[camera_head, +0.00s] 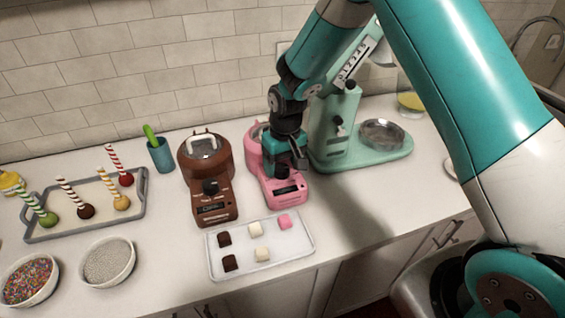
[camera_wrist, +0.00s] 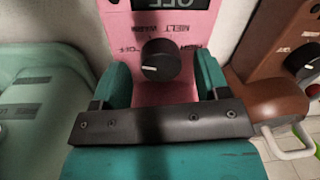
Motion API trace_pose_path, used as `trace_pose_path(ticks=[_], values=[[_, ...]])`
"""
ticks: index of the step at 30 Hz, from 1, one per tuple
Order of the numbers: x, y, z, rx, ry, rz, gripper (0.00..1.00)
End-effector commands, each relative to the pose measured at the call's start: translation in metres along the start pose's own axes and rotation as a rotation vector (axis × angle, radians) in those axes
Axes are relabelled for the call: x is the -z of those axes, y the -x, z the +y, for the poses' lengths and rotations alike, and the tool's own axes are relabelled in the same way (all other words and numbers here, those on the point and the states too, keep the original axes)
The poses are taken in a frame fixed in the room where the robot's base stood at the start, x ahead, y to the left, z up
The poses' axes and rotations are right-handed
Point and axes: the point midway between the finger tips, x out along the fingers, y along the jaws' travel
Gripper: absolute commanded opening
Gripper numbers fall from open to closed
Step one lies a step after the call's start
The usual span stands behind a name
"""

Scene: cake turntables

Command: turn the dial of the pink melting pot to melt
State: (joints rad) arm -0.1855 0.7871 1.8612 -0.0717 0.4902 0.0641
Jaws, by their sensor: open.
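The pink melting pot (camera_head: 286,190) stands on the counter between the brown pot and the mint-green mixer. Its black dial (camera_wrist: 160,60) shows in the wrist view, with a white mark on its face and the words OFF, WARM, MELT and HIGH printed around it. A dark display above the dial reads OFF, upside down in this view. My gripper (camera_wrist: 161,86) is open, with one teal finger on each side of the dial. I cannot tell whether the fingers touch it. In the head view my gripper (camera_head: 285,162) hides part of the pot.
The brown melting pot (camera_head: 216,208) stands close on the left, and the mint-green mixer (camera_head: 333,135) close on the right. A white tray (camera_head: 292,252) with several pink, white and brown pieces lies in front. Sprinkle bowls and a tray of cake pops are farther left.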

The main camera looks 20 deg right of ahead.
Motion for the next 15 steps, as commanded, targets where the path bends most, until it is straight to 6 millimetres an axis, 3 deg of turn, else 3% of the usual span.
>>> trace_pose_path(ticks=[11,12,15], values=[[-0.0001,-0.0085,-0.0001,0.0,0.001,0.001,0.68],[-0.0001,-0.0085,-0.0001,0.0,0.0,0.0,0.66],[-0.0001,-0.0083,-0.0001,0.0,0.0,0.0,0.43]])
